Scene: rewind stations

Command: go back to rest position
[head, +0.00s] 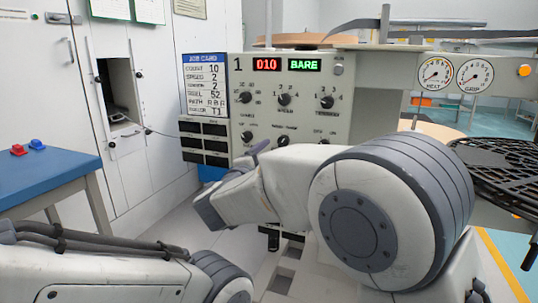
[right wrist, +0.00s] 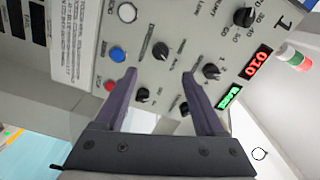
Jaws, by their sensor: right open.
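My right gripper (right wrist: 158,74) is open and empty in the right wrist view. Its two purple fingers stand apart in front of the control panel (right wrist: 190,45), with knobs visible between and around them. I cannot tell whether the fingers touch it. In the head view my right arm reaches in from the right and covers the lower part of the panel (head: 300,115); most of the gripper is hidden. My left arm lies along the lower left of the head view, and its gripper is not shown.
The panel shows a red 010 display (head: 266,65) and a green BARE display (head: 304,65). A job card (head: 205,85) hangs beside it. A blue table (head: 45,170) with red and blue pieces stands left. A black grate (head: 505,165) is at right.

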